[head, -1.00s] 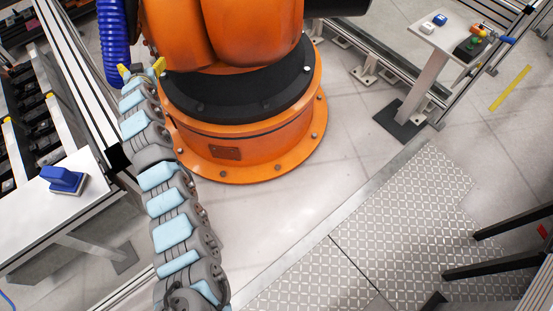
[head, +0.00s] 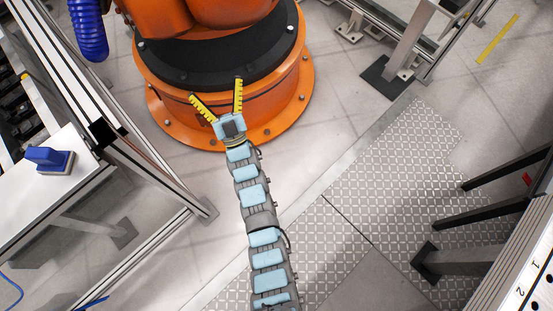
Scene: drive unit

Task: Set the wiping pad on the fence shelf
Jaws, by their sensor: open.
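A blue block-like object with a grey base, which looks like the wiping pad (head: 48,160), sits on a white tabletop (head: 30,200) at the left. I cannot tell from this view whether that white top is the fence shelf. My gripper (head: 215,89) has two yellow fingers spread apart with nothing between them. It appears in front of the orange round base in the picture, well to the right of the blue object and apart from it.
An orange robot base (head: 285,85) with a black ring fills the top middle. A blue coiled hose (head: 88,30) hangs at the top left. Metal framing (head: 150,175) borders the white top. Tread plate (head: 380,190) and black bars (head: 485,215) lie to the right.

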